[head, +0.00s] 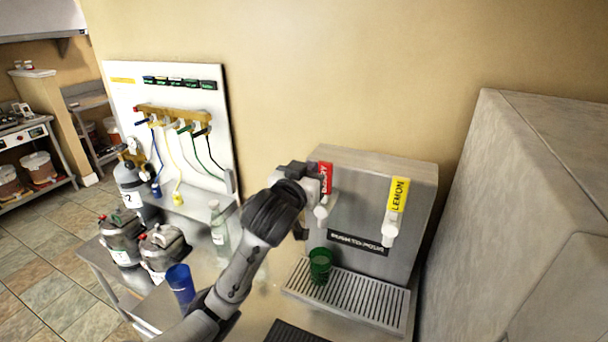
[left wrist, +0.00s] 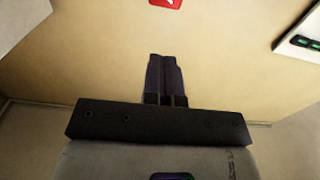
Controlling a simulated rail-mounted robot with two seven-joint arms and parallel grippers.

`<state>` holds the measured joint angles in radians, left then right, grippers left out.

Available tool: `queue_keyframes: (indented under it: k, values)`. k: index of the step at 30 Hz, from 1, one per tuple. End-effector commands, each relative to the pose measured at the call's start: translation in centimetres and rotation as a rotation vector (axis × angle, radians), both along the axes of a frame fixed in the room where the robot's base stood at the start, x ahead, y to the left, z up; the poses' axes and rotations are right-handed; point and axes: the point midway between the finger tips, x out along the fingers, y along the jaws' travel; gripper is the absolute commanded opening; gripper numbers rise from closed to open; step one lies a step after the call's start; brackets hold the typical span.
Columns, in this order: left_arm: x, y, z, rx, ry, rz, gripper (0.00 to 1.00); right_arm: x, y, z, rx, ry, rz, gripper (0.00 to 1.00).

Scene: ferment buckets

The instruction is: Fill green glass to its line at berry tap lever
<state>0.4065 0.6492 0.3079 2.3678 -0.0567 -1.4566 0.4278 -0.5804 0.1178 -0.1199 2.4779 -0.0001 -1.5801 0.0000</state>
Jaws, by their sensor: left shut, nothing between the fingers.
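The green glass (head: 320,266) stands upright on the drip tray (head: 345,297), beneath the berry tap side of the dispenser. Its fill line and any liquid inside cannot be made out. The berry tap has a red lever (head: 326,176) above a white spout (head: 321,213). My left gripper (head: 314,182) is at the left side of this lever, partly overlapping it; contact cannot be told. Its fingers show closed and empty in the left wrist view (left wrist: 166,80), with part of a red label (left wrist: 166,3) at the top edge. My right gripper is not in view.
The lemon tap (head: 396,205) is to the right on the grey dispenser (head: 375,175). A blue cup (head: 181,284) and a clear bottle (head: 219,230) stand left of my arm. Metal kegs (head: 122,240) and a hose board (head: 215,130) are further left. A large grey block fills the right.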

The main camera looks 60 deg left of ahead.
Motion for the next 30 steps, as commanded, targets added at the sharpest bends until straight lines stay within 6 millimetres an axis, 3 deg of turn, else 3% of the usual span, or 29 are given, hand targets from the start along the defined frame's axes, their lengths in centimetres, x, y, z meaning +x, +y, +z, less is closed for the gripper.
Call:
queue_keyframes:
  k: [9,30]
  values:
    - [-1.8,-1.4,1.2,0.002,-0.002,0.0,0.0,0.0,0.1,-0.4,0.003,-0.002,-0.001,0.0]
    - [-1.9,-1.4,1.3,0.001,-0.002,0.001,0.0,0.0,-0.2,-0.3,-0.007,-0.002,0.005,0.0]
